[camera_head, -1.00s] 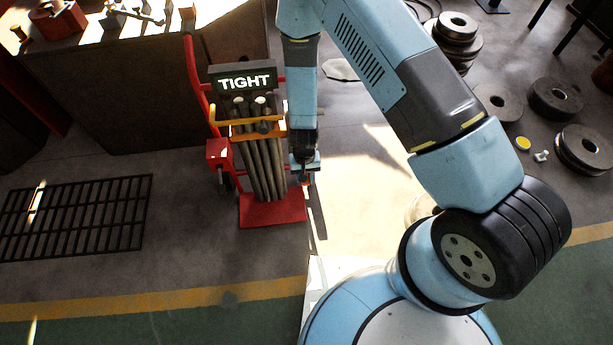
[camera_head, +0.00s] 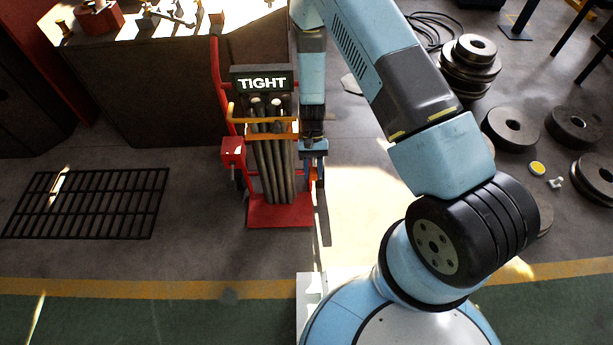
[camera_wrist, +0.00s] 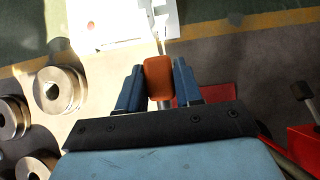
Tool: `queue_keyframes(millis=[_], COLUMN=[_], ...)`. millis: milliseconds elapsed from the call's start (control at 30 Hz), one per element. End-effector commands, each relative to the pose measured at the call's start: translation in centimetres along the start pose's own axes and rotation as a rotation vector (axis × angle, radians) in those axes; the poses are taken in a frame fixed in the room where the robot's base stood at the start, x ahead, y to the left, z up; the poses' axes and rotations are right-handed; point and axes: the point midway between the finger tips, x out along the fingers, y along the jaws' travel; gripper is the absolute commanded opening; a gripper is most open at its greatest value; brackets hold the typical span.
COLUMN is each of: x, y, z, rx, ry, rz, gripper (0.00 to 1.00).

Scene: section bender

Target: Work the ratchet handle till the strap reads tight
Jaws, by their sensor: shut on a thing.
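A red hand truck (camera_head: 281,214) stands upright left of my arm in the head view, carrying a bundle of long grey bars (camera_head: 272,165). An orange-yellow strap (camera_head: 262,120) runs across the bundle. A dark sign (camera_head: 262,84) above it reads TIGHT in white letters. My gripper (camera_head: 313,164) is low at the truck's right side. In the wrist view an orange ratchet handle (camera_wrist: 158,78) sits between the two blue fingers, and my gripper is shut on it. The ratchet body is not clearly visible in the head view, with my arm near it.
A floor grating (camera_head: 88,203) lies to the left. A dark bench (camera_head: 125,95) with tools stands behind the truck. Several heavy rollers (camera_head: 512,128) lie on the floor at the right. A yellow line (camera_head: 130,289) crosses the floor in front, where it is clear.

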Motion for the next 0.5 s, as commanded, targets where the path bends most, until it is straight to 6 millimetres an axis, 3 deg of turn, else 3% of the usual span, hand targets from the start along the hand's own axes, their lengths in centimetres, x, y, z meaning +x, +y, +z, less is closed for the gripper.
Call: queue_keyframes(millis=[100, 500], x=[-0.31, -0.59], y=[1.0, 1.14], z=[-0.26, -0.43], rx=[0.015, 0.02], ry=[-0.017, -0.023], rz=[-0.005, -0.008], gripper=[0.0, 0.0])
